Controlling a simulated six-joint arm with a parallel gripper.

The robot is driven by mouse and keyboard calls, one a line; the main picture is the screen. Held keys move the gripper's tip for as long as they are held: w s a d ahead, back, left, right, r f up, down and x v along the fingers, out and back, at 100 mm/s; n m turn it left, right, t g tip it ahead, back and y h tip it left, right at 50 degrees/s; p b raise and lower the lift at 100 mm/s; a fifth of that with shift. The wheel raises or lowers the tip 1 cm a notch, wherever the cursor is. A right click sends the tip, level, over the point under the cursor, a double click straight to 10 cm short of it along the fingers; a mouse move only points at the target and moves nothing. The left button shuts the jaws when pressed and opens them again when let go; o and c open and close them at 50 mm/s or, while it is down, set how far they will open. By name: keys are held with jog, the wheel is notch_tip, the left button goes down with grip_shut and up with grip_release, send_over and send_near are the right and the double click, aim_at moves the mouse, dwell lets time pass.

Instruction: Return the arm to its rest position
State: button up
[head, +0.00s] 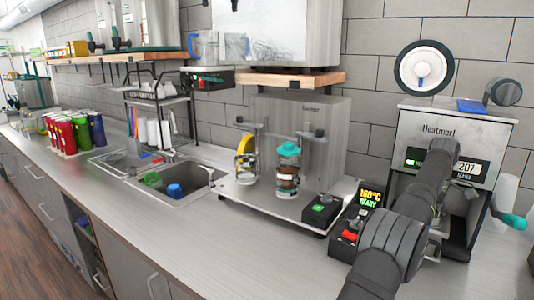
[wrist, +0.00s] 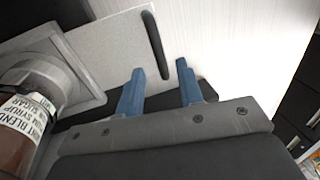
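My dark grey arm (head: 395,235) rises from the lower right of the head view, in front of the Heatmart sealing machine (head: 475,140). In the wrist view my gripper (wrist: 159,84) shows two blue fingers standing apart with nothing between them. Beyond the fingertips are a light grey plate with a dark slot (wrist: 155,45) and a pale surface. My fingers cannot be made out in the head view, where the arm covers part of the machine's front.
A labelled brown syrup bottle (wrist: 25,115) is at the left of the wrist view. In the head view, a dispenser stand (head: 250,190) holds a teal-topped container (head: 288,152). A control box (head: 345,240) sits beside the arm. The sink (head: 185,188) is further left; the front counter is clear.

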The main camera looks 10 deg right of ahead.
jog(key=shift+s+f, duration=0.15)
jog(key=shift+f, duration=1.3)
jog(key=shift+r, duration=0.1)
jog(key=shift+r, duration=0.6)
jog(key=r, duration=0.2)
jog(key=s+r, duration=0.1)
jog(key=shift+s+d+r, duration=0.2)
jog(key=shift+r, duration=0.2)
jog(key=s+r, duration=0.6)
jog(key=s, duration=0.4)
jog(key=w+f, duration=1.1)
jog(key=shift+w+a, duration=0.2)
jog(key=shift+s+a+f, duration=0.1)
jog(key=shift+s+a, duration=0.45)
jog(key=shift+s, duration=0.05)
